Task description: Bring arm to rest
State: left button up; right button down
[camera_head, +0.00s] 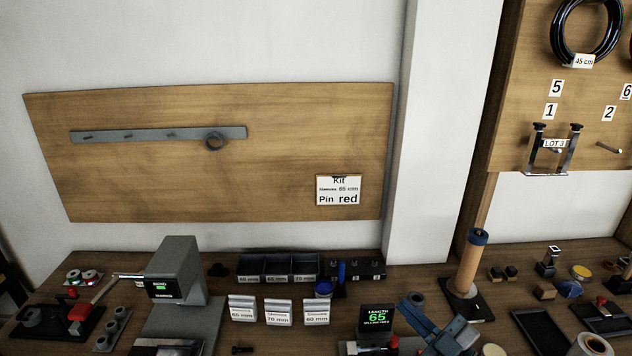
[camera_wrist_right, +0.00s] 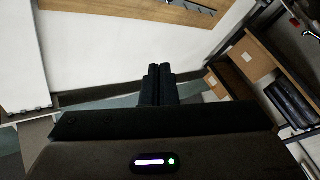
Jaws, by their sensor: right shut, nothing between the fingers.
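My right gripper (camera_wrist_right: 159,70) shows in the right wrist view as two dark fingers side by side. They are shut with nothing between them. Past the fingertips are a white wall and a grey-green floor; the fingers appear clear of objects. I cannot make out either gripper for sure in the head view. My left gripper is not in view.
The head view shows a crowded wooden workbench: a grey machine (camera_head: 174,270), black bins (camera_head: 278,267), a length display (camera_head: 376,318), a blue tool (camera_head: 440,325) and a post (camera_head: 470,265). A wooden board (camera_head: 220,180) hangs behind. The wrist view shows a shelf unit (camera_wrist_right: 248,60).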

jog(key=s+d+m+t+h, duration=0.2)
jog(key=d+m+t+h, duration=0.4)
jog(key=d+m+h, duration=0.65)
jog(key=s+d+f+m+g+h, duration=0.4)
jog(key=s+f+g+h, duration=0.1)
jog(key=f+g+h, duration=0.25)
jog(key=s+a+f+n+g+y, duration=0.25)
jog(key=s+f+g, duration=0.25)
jog(key=s+f, duration=0.3)
jog(key=s+a+f+n+g+y, duration=0.1)
jog(key=s+a+f+g+y, duration=0.25)
jog(key=s+f+g, duration=0.45)
notch_tip(320, 180, down, 34)
jog(key=s+d+f+b, duration=0.1)
jog(key=s+d+b, duration=0.1)
jog(key=b, duration=0.2)
jog(key=s+d+f+b, duration=0.1)
jog(key=s+f+b, duration=0.2)
jog(key=s+f, duration=1.5)
jog(key=shift+s+d+f+m, duration=0.15)
jog(key=shift+d+f+m, duration=0.2)
jog(key=shift+f, duration=0.6)
jog(key=shift+a, duration=0.1)
